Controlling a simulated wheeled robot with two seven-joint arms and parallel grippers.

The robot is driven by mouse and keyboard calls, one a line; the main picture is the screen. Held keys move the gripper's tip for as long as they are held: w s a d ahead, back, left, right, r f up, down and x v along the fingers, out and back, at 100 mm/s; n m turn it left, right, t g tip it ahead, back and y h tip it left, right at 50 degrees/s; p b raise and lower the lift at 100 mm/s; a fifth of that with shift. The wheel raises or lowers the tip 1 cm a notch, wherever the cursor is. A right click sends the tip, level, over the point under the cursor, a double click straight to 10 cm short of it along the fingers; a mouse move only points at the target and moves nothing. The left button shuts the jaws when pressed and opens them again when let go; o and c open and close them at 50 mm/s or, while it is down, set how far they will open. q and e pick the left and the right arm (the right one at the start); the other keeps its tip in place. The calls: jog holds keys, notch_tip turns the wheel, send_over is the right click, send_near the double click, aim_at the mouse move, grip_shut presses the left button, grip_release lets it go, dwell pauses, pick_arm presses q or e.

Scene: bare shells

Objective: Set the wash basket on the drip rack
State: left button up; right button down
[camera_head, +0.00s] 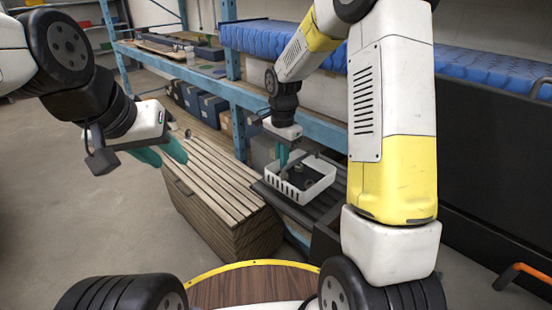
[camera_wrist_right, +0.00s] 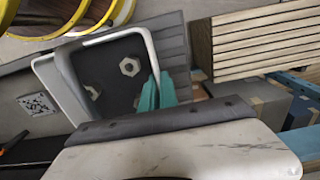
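The white wash basket (camera_head: 318,190) has slotted walls and a dark inside with nuts; it also shows in the right wrist view (camera_wrist_right: 72,82). It is over a dark grey slatted top (camera_head: 274,200), and I cannot tell whether it touches it. A wooden slatted chest (camera_head: 215,185) stands to the left; which slatted surface is the drip rack is not clear. My right gripper (camera_head: 284,156) is at the basket's back left, its teal fingers (camera_wrist_right: 157,92) close together around the rim. My left gripper (camera_head: 162,154) is open and empty, in front of the chest's back end.
A blue metal shelf (camera_head: 205,85) runs behind, with several dark bins (camera_head: 200,103) on its lower level. Blue padding (camera_head: 460,66) lies on the right. An orange handle (camera_head: 520,272) is at the lower right. The floor at the left (camera_head: 60,190) is clear.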

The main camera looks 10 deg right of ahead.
jog(key=shift+w, duration=0.3)
jog(key=shift+f, duration=1.75)
jog(key=shift+f, duration=0.15)
jog(key=c, duration=1.6)
grip_release()
jog(key=shift+c, duration=0.2)
